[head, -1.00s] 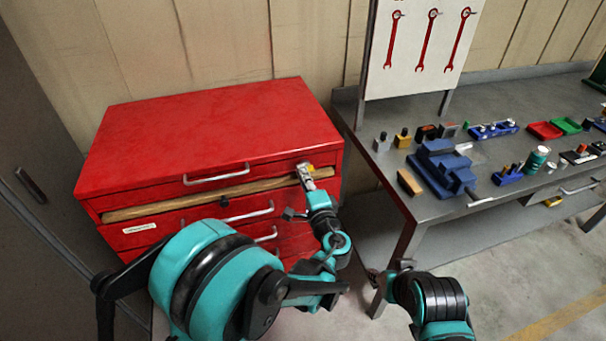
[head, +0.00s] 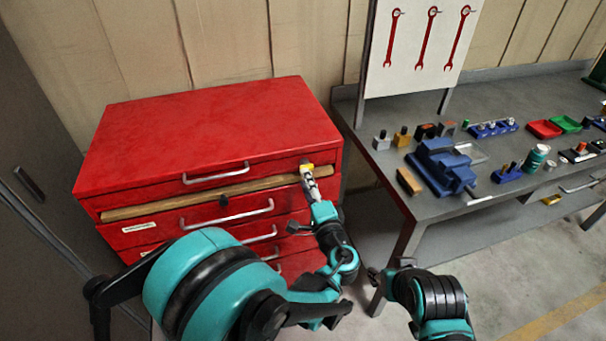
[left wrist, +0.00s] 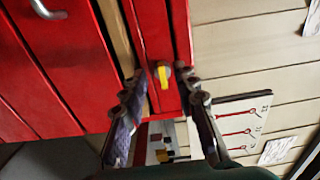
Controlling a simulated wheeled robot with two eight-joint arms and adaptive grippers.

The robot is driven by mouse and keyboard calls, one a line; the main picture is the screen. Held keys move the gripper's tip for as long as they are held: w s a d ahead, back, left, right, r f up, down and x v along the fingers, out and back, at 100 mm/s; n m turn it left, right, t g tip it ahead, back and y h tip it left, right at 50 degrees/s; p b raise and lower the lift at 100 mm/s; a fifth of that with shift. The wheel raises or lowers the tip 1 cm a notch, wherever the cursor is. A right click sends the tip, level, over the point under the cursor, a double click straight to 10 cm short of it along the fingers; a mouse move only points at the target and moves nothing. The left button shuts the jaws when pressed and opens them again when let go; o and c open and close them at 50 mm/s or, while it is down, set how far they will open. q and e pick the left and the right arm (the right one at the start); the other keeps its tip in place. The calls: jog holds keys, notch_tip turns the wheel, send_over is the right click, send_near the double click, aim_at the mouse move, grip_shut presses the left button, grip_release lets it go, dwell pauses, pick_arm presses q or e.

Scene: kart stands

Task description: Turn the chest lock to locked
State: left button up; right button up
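The red tool chest (head: 215,130) stands at the left in the head view. In the head view a yellow spot (head: 307,168) marks the lock at the chest's upper right. My left gripper (left wrist: 162,82) is open, with its dark fingers on either side of the yellow piece. I cannot tell whether they touch it. It also shows in the head view (head: 309,184).
A wooden strip (head: 200,199) runs along the chest front below the top drawer. Drawer handles (head: 226,216) stick out below it. A grey workbench (head: 440,205) with a blue vise (head: 443,170) and small parts stands to the right, past a narrow gap.

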pick_arm(q)
jog(key=v, duration=0.8)
jog(key=shift+a, duration=0.1)
jog(key=s+a+f+n+g, duration=0.2)
jog(key=a+n+g, duration=0.15)
jog(key=a, duration=0.45)
jog(key=s+a+f+n+g, duration=0.1)
jog(key=a+f+n+g, duration=0.2)
jog(key=a, duration=0.6)
jog(key=s+a+n+g+h, duration=0.3)
jog(key=s+n+h, duration=0.2)
jog(key=s, duration=0.7)
jog(key=n, duration=0.2)
jog(key=shift+r+n+h, duration=0.2)
jog(key=shift+n+h, duration=0.1)
jog(key=shift+n, duration=0.05)
